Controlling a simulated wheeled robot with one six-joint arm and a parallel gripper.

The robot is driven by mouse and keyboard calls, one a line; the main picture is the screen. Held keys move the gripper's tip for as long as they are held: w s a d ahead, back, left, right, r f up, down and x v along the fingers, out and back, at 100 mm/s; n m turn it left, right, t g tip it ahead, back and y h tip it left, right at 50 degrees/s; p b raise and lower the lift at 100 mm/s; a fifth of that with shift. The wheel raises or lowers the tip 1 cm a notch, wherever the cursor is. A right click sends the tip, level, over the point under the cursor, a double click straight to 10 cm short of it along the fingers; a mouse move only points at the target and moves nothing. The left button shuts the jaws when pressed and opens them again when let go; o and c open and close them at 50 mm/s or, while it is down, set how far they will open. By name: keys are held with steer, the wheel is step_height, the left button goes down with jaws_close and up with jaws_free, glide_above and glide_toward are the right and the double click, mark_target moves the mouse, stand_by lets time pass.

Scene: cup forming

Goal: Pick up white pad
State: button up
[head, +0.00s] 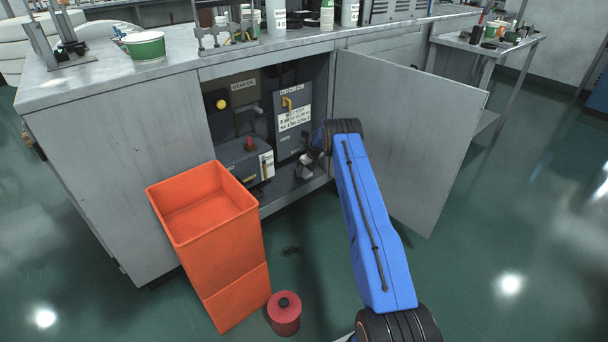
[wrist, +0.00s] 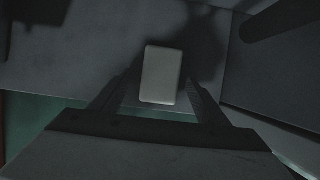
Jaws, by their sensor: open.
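The white pad (wrist: 161,74) is a small pale rectangle lying on a grey surface in the wrist view. My gripper (wrist: 162,88) is open, with one dark finger on each side of the pad's lower half. I cannot tell whether either finger touches it. In the head view my gripper (head: 304,168) is inside the open cabinet, low and near its right side. I cannot clearly make out the pad in that view.
The open cabinet door (head: 408,135) stands right of my arm. Inside are a grey box with a red knob (head: 248,160) and a labelled panel (head: 292,122). An orange bin (head: 215,240) and a red canister (head: 284,313) stand in front on the green floor.

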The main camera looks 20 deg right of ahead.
mark_target(305, 172)
steer(key=shift+w+f, duration=0.15)
steer(key=shift+f, duration=0.15)
steer(key=c, duration=1.1)
steer(key=shift+r, duration=0.1)
steer(key=shift+a+r, duration=0.1)
steer(key=shift+r, duration=0.1)
step_height(305, 172, up, 6)
steer(key=shift+r, duration=0.2)
steer(key=s+a, duration=0.4)
steer(key=s, duration=0.1)
steer(key=s+a, duration=0.4)
steer(key=s, duration=0.1)
steer(key=s+a, duration=0.5)
steer(key=shift+s, duration=0.1)
steer(key=shift+o, duration=0.3)
